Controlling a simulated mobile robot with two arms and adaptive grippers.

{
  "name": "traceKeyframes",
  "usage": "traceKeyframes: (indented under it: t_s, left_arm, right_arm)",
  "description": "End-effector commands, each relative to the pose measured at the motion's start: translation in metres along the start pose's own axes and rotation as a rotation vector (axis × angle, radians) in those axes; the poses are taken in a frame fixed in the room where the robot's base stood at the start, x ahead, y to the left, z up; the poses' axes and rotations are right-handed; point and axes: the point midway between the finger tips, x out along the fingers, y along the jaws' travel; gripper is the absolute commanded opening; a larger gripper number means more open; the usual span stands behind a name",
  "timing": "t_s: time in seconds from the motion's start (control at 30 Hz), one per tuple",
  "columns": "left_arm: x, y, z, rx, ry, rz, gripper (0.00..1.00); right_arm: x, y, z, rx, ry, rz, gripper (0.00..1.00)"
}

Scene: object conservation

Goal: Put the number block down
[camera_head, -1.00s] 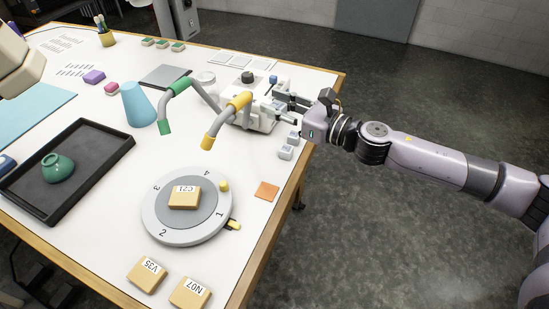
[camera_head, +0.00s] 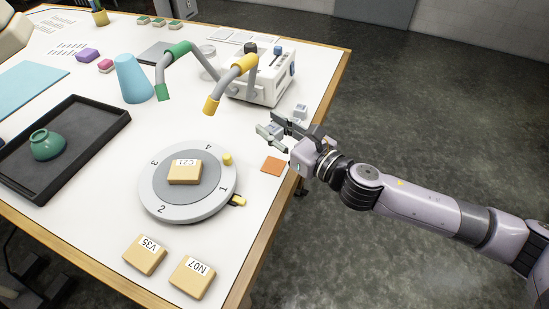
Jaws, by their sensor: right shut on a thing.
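My right gripper (camera_head: 272,131) is over the right part of the white table (camera_head: 110,230), just above the orange square (camera_head: 273,165) in the picture. It is shut on a small pale grey number block (camera_head: 266,134), which is partly covered by the fingers. I cannot tell whether the block touches the table. Another small pale block (camera_head: 300,111) sits behind the gripper near the table's right edge. My left gripper is not in view.
A grey turntable (camera_head: 160,207) bears a tan block labelled C21 (camera_head: 184,173). Tan blocks V35 (camera_head: 145,255) and N07 (camera_head: 192,278) lie in front. A black tray (camera_head: 95,152) holds a green vase (camera_head: 46,145).

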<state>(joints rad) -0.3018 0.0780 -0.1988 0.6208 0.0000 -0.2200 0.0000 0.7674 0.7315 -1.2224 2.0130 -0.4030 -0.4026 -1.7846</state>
Motion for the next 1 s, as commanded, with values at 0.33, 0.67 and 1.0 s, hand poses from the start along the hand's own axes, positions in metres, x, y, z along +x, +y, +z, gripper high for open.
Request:
traceKeyframes:
  t_s: [0.33, 0.67, 1.0]
  left_arm:
    - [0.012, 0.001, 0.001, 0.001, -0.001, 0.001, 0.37]
    - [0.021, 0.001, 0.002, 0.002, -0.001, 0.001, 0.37]
    - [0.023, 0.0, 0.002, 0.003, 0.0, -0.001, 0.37]
  right_arm:
    - [0.003, 0.0, -0.054, 0.0, 0.0, 0.0, 0.09]
    - [0.004, 0.0, -0.091, -0.001, 0.0, 0.0, 0.09]
    - [0.004, 0.0, -0.094, -0.001, 0.0, 0.0, 0.09]
